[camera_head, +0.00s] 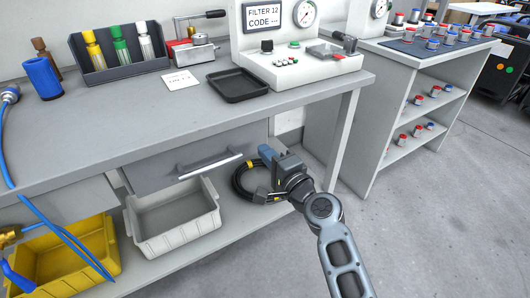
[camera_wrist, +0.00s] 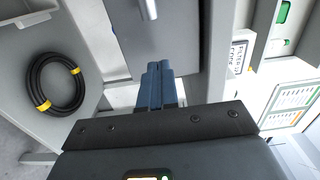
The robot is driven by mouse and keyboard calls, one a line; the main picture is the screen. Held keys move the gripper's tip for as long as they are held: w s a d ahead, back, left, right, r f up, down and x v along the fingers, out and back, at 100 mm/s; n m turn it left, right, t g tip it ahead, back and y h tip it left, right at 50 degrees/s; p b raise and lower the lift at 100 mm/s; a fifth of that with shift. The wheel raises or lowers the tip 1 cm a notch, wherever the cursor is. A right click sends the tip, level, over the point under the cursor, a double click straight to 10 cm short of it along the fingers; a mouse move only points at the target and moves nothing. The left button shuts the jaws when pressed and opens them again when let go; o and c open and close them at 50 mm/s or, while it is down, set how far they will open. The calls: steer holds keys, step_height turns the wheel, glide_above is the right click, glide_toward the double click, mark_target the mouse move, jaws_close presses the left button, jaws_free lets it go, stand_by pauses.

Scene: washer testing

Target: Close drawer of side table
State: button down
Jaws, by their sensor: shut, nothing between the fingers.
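The drawer (camera_head: 165,168) is a grey front under the tabletop of the side table (camera_head: 110,135). It has a pale bar handle (camera_head: 210,166). How far it stands out is hard to tell from here. My gripper (camera_head: 267,154) is just right of the handle, near the drawer's right end. In the wrist view the blue fingers (camera_wrist: 158,72) are together with nothing between them. They point at the grey drawer front (camera_wrist: 172,38), whose handle (camera_wrist: 148,8) shows at the top edge. Whether the fingertips touch the front cannot be told.
On the lower shelf are a grey bin (camera_head: 175,222), a yellow bin (camera_head: 100,240) and a coiled black cable (camera_head: 245,180), also in the wrist view (camera_wrist: 55,85). A table leg (camera_head: 343,140) stands right of my gripper. The floor (camera_head: 430,220) at right is clear.

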steer(key=s+d+f+n+h, duration=0.25)
steer(key=s+d, duration=0.45)
steer(key=s, duration=0.6)
steer(key=s+d+f+n+h, duration=0.1)
steer(key=s+d+f+h, duration=0.2)
steer(key=s+d, duration=0.7)
steer(key=s+d+f+n+h, duration=0.25)
steer(key=s+d, duration=0.25)
steer(key=s, duration=1)
steer(key=s+d+r+n+h, duration=0.2)
steer(key=s+r+n, duration=0.3)
steer(key=s+r, duration=0.75)
step_height(320, 180, up, 13)
steer(key=s+p, duration=0.2)
steer(key=p, duration=1.2)
steer(key=shift+a+f, duration=0.2)
steer(key=shift+a, duration=0.05)
